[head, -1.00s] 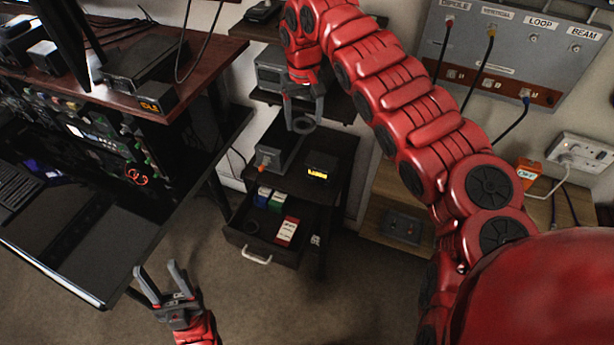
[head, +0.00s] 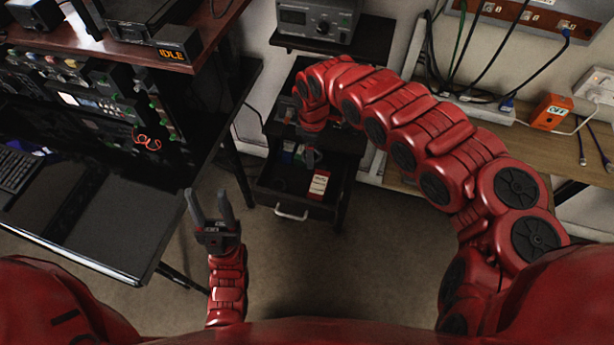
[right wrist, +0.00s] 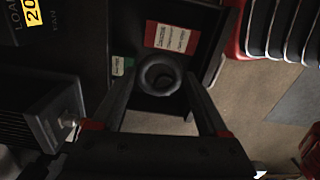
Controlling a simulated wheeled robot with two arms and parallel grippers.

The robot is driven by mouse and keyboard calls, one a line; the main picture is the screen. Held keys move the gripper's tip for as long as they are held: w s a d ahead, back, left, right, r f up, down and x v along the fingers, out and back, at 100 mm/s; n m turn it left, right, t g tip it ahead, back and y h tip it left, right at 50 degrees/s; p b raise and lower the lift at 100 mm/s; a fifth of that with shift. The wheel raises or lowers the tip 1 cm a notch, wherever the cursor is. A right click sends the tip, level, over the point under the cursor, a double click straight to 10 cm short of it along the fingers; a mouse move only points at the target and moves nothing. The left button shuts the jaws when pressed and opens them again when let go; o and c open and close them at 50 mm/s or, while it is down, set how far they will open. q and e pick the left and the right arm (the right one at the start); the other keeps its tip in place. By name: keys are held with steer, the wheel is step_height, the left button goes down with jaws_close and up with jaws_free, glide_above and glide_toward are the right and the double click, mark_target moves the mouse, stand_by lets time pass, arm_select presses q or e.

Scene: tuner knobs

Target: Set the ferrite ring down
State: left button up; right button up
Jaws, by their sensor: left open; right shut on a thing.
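The ferrite ring (right wrist: 160,73) is a dark grey ring held between the fingertips of my right gripper in the right wrist view. In the head view my right gripper (head: 310,157) is above the open drawer (head: 292,211) of the small black cabinet, and I cannot make out the ring clearly there. Whether the ring touches anything below it, I cannot tell. My left gripper (head: 208,196) is open and empty, left of the drawer and over the floor beside the desk.
A red-and-white box (head: 319,184) lies in the drawer; it also shows in the right wrist view (right wrist: 172,36), with a small green box (right wrist: 122,66). A grey meter (head: 316,18) stands on the shelf behind. The black desk (head: 90,225) is at left. The carpet in front is clear.

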steer(key=s+a+f+n, duration=0.3)
steer(key=f, duration=0.3)
glide_toward(302, 192)
steer(key=shift+s+f, duration=0.1)
steer(key=shift+s, duration=0.1)
steer(key=shift+w+f, duration=0.1)
steer(key=shift+f, duration=0.5)
step_height(302, 192, down, 2)
steer(key=shift+f, duration=0.2)
jaws_close()
steer(key=shift+d+f, duration=0.1)
steer(key=shift+f, duration=0.35)
steer(key=shift+b, duration=0.35)
steer(key=shift+f+b, duration=0.55)
steer(key=shift+f, duration=0.05)
steer(key=o, duration=1.2)
jaws_free()
steer(key=shift+c, duration=0.2)
